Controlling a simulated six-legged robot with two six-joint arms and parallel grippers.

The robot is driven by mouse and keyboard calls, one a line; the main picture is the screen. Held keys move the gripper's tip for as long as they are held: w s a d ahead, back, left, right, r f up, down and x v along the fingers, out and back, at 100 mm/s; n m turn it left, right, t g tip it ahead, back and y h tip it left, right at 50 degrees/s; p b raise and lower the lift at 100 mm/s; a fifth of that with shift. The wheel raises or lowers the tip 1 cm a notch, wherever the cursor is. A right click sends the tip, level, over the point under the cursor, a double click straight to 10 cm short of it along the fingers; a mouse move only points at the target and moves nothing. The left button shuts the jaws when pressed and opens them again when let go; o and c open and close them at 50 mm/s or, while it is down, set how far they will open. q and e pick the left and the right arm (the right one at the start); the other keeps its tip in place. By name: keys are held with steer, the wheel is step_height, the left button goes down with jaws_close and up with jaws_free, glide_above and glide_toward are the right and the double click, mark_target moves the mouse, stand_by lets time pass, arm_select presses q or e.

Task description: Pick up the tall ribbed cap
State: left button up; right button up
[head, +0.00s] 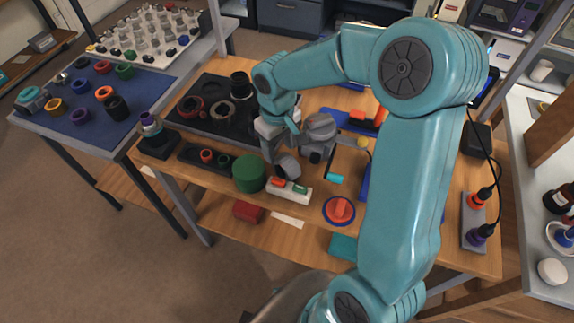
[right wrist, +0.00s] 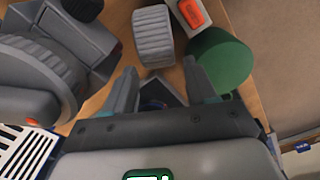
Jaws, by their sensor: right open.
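The grey ribbed cap (head: 287,168) stands on the wooden bench, just in front of a larger grey ribbed device (head: 318,138). In the right wrist view the cap (right wrist: 153,38) is a short-looking grey cylinder with fine ribs, just beyond my fingertips. My right gripper (head: 272,152) hangs beside the cap, on its left and far side in the head view. In the right wrist view my right gripper (right wrist: 160,82) is open, with nothing between its fingers. The cap looks outside the fingers. My left gripper is not in view.
A green cylinder (head: 248,172) stands close to the cap, near one fingertip in the wrist view (right wrist: 222,60). A white box with an orange part (head: 288,191) lies in front. A dark tray (head: 215,118) with rings is at left. A red-orange knob (head: 340,210) sits at right.

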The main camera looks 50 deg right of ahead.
mark_target(280, 155)
step_height(280, 155, down, 3)
steer(key=shift+w+d+r, duration=0.1)
steer(key=shift+d, duration=0.05)
steer(key=shift+f, duration=0.35)
steer(key=shift+c, duration=0.9)
steer(key=c, duration=0.6)
steer(key=shift+r, duration=0.15)
steer(key=shift+c, duration=0.2)
step_height(280, 155, up, 20)
steer(key=p, duration=0.1)
steer(key=shift+p, duration=0.35)
